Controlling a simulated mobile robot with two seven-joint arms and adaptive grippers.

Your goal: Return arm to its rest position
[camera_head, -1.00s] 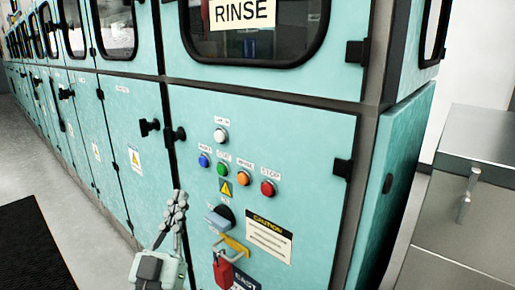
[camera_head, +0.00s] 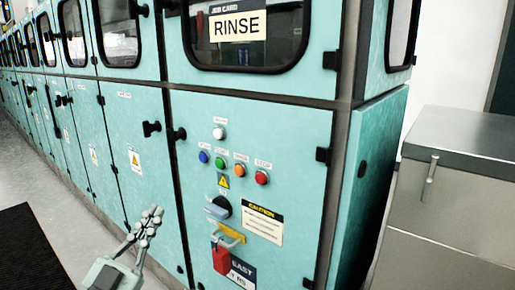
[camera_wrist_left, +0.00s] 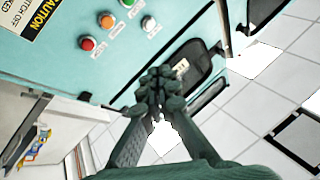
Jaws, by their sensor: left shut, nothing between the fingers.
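My left gripper (camera_head: 152,214) is at the lower left of the head view, in front of the teal cabinet. Its fingers are together and hold nothing. It also shows in the left wrist view (camera_wrist_left: 162,80), with the fingertips touching. The teal cabinet panel (camera_head: 290,130) carries white, blue, green, orange and red buttons, a rotary switch (camera_head: 217,208) and a red padlock (camera_head: 221,261) on a yellow hasp. The gripper is left of the switch and apart from it. My right gripper is in neither view.
A row of teal cabinets runs back to the left, with windows above and door handles (camera_head: 151,128). A grey metal cabinet (camera_head: 450,190) stands at the right. A black mat (camera_head: 35,255) lies on the floor at the left, with open floor beside it.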

